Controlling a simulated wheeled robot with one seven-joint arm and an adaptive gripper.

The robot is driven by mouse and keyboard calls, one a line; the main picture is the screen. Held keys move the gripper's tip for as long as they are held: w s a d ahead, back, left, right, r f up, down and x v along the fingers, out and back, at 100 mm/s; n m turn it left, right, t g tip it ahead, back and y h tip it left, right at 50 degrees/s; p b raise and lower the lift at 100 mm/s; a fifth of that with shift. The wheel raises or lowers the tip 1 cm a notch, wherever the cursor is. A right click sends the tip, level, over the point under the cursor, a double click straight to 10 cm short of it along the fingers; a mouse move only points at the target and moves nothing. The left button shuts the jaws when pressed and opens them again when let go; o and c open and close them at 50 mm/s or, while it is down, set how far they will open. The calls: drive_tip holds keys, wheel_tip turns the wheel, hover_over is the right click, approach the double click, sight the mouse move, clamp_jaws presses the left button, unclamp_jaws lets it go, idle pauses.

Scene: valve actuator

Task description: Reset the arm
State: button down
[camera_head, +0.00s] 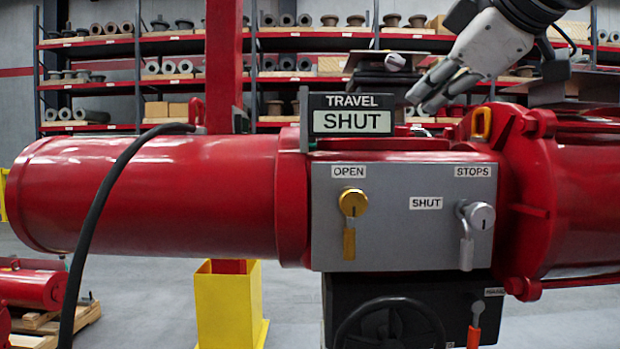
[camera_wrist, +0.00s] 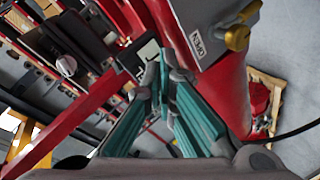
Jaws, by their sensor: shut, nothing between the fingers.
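My gripper (camera_head: 432,98) is at the upper right in the head view, above the grey panel and right of the TRAVEL SHUT sign. Its fingers (camera_wrist: 166,92) show in the wrist view, shut and empty, with teal inner pads. The red valve actuator (camera_head: 170,195) lies across the head view. Its grey panel (camera_head: 400,240) carries a gold handle (camera_head: 351,205) under OPEN, pointing down, and a silver handle (camera_head: 472,225) under STOPS. The gold handle also shows in the wrist view (camera_wrist: 238,38). The TRAVEL indicator (camera_head: 350,113) reads SHUT.
A black handwheel (camera_head: 390,325) and a red-tipped lever (camera_head: 474,335) sit below the panel. A black cable (camera_head: 100,215) hangs across the left of the cylinder. Storage shelves (camera_head: 120,40) stand behind. A yellow post base (camera_head: 228,300) stands on the floor.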

drive_tip(key=s+d+f+m+g+h+p, duration=0.1)
drive_tip(key=s+f+m+g, duration=0.2)
drive_tip(key=s+f, duration=0.4)
drive_tip(key=s+d+f+m+g+h+p, duration=0.1)
drive_tip(key=s+f+m, duration=0.5)
drive_tip(key=f, duration=0.8)
drive_tip(key=s+d+f+m+g+h+p, duration=0.1)
drive_tip(key=s+f+m+g+p, duration=0.2)
drive_tip(key=s+f, duration=0.7)
drive_tip(key=shift+d+f+m+g, duration=0.25)
drive_tip(key=shift+f+m+g, duration=0.25)
drive_tip(key=shift+m+g, duration=0.35)
drive_tip(key=c, duration=2.4)
unclamp_jaws()
drive_tip(key=shift+w, duration=0.1)
